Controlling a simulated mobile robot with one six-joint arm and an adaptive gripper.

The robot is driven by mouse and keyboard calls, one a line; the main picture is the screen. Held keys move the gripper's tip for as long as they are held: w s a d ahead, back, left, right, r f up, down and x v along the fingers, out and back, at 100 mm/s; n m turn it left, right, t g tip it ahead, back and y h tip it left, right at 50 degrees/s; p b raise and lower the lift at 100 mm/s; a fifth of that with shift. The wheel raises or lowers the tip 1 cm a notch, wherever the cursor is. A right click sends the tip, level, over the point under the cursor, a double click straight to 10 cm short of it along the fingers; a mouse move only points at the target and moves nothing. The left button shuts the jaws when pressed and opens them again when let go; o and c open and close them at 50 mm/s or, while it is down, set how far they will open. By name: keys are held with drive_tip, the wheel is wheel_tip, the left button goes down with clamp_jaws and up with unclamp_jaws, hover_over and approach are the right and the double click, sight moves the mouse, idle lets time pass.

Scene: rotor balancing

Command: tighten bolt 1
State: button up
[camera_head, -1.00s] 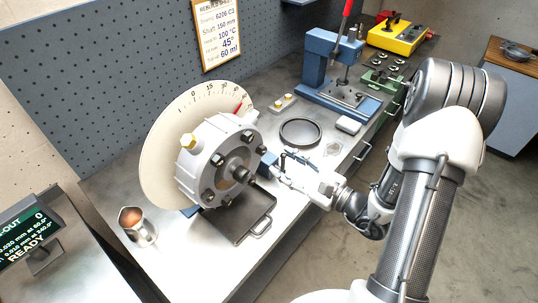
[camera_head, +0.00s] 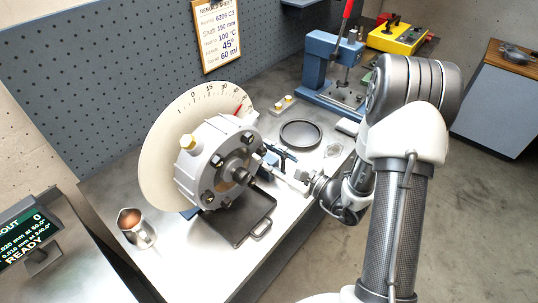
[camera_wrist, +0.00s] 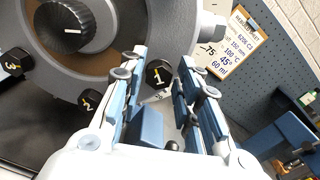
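In the wrist view, bolt 1 (camera_wrist: 158,73) is a dark hex head with a yellow 1 on the grey rotor hub (camera_wrist: 140,15). It shows in the gap between the two fingers of my gripper (camera_wrist: 158,72). The fingers are apart, and I see no clear contact with the bolt. Bolt 2 (camera_wrist: 87,101) and bolt 3 (camera_wrist: 15,62) are to the left, around the dark central shaft (camera_wrist: 66,22). In the head view, my gripper (camera_head: 268,166) is at the right side of the rotor (camera_head: 215,135); I cannot tell which bolt there is bolt 1.
A blue block (camera_wrist: 148,126) with a dark knob (camera_wrist: 172,145) shows between the fingers. A black tray (camera_head: 228,222) lies below the rotor. A dark ring (camera_head: 300,134), a cup (camera_head: 134,226) and a blue press (camera_head: 319,62) stand on the bench. The display (camera_head: 30,240) reads READY.

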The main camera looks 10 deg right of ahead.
clamp_jaws()
drive_tip(key=shift+m, duration=0.3)
drive_tip(key=m+p, duration=0.3)
drive_tip(key=m, duration=0.1)
drive_tip(key=shift+r, duration=0.1)
drive_tip(key=m+p, duration=0.1)
drive_tip(key=m, duration=0.2)
drive_tip(key=m+p, duration=0.2)
drive_tip(key=m, duration=0.1)
drive_tip(key=shift+w+d+p, duration=0.15)
drive_tip(key=shift+p, duration=0.15)
drive_tip(key=m+p, duration=0.3)
drive_tip(key=m, duration=0.3)
drive_tip(key=shift+d, duration=0.1)
drive_tip(key=m+p, duration=0.1)
drive_tip(key=m, duration=0.1)
drive_tip(key=m+p, duration=0.1)
drive_tip(key=m, duration=0.3)
drive_tip(key=shift+f+p, duration=0.35)
drive_tip(key=shift+p, duration=0.05)
drive_tip(key=shift+w, duration=0.1)
